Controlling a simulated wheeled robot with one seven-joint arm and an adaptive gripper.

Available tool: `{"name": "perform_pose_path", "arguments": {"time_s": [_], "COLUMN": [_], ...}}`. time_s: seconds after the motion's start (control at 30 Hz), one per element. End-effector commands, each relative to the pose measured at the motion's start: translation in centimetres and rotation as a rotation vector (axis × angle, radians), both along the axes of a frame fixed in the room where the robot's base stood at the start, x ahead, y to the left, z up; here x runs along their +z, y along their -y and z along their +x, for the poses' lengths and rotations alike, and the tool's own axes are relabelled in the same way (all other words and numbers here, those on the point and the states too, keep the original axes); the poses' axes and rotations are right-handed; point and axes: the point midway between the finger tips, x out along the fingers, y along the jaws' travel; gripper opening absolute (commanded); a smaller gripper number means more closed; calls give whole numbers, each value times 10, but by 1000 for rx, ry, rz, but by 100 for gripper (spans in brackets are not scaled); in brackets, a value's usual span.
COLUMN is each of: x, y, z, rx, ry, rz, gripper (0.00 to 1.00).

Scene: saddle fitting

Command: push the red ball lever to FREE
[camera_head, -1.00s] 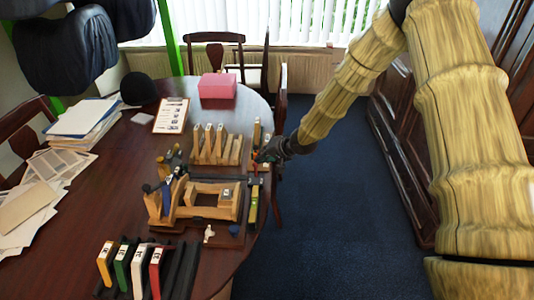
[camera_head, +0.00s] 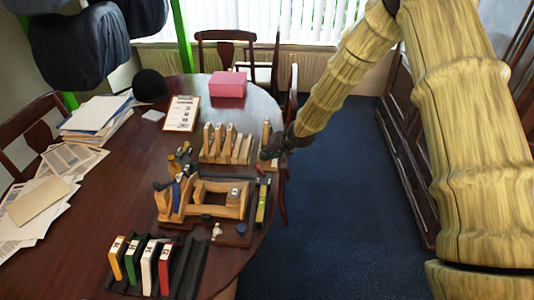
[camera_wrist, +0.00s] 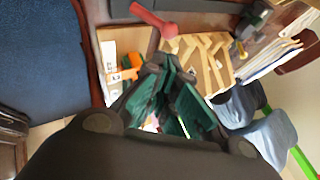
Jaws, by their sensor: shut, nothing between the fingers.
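The red lever (camera_wrist: 155,20) shows in the wrist view as a red bar with a rounded end, just beyond my fingertips. In the head view only a little red (camera_head: 262,168) shows beside the fixture, close under my gripper. My gripper (camera_head: 265,153) is over the right edge of the table, at the right end of the slotted wooden rack. In the wrist view my gripper (camera_wrist: 155,66) has its dark green fingers together and empty, with the tips close to the lever's stem. I cannot tell whether they touch. No FREE mark is readable.
A wooden saddle fixture (camera_head: 215,205) stands in front of the slotted rack (camera_head: 226,158). A yellow level (camera_head: 261,202) lies at its right. Coloured blocks in a black rack (camera_head: 190,268) stand nearer, a pink box (camera_head: 228,85) at the back. Open floor lies right of the table.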

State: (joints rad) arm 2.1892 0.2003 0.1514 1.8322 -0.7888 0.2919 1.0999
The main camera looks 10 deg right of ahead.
Motion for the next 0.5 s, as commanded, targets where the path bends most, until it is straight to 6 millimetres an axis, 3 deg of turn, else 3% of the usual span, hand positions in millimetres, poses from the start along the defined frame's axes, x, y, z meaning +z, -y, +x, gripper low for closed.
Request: {"name": "perform_pose_path", "arguments": {"time_s": [0.5], "x": [8], "y": [2], "z": [1], "rx": [-1], "ry": [0], "rz": [1], "gripper": [0]}}
